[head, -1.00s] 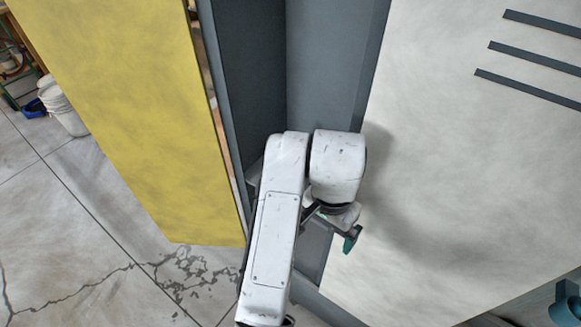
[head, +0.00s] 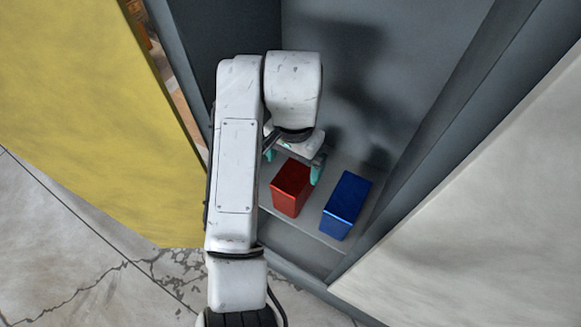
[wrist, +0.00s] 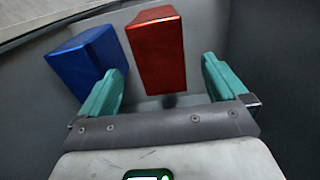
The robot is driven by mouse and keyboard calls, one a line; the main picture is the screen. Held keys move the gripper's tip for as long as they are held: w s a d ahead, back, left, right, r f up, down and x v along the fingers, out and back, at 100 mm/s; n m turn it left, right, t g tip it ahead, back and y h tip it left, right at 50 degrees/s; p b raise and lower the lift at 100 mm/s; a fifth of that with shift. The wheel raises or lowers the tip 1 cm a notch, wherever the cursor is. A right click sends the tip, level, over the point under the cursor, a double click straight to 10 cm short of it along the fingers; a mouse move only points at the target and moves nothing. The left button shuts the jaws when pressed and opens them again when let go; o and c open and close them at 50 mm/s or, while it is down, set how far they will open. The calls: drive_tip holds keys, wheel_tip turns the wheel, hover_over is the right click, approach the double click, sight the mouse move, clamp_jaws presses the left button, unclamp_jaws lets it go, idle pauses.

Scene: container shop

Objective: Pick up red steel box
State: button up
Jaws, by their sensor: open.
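The red steel box (head: 291,188) stands on a grey shelf inside a grey cabinet in the head view, left of a blue box. My gripper (head: 294,172) is open and empty, reaching in just behind and above the red box. In the wrist view the red box (wrist: 156,54) lies ahead of the gap between the teal fingers (wrist: 162,88). No finger is seen closed on it. My wrist hides part of the red box's surroundings in the head view.
The blue box (head: 346,205) stands close to the right of the red box; in the wrist view it lies near the left finger. The cabinet's grey right side (head: 440,125) and yellow door (head: 85,120) flank the opening. The shelf (head: 308,236) has a bare front strip.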

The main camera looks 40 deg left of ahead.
sight(293, 174)
wheel_tip(293, 174, down, 5)
drive_tip(key=shift+a+f+b, duration=0.1)
drive_tip(key=shift+b, duration=0.5)
drive_tip(key=shift+w+f+p, duration=0.2)
drive_tip(key=shift+f+p, duration=0.05)
drive_tip(key=shift+f, duration=1.1)
drive_tip(key=shift+w+f+p, duration=0.2)
drive_tip(key=shift+f, duration=1.15)
drive_tip(key=c, duration=1.5)
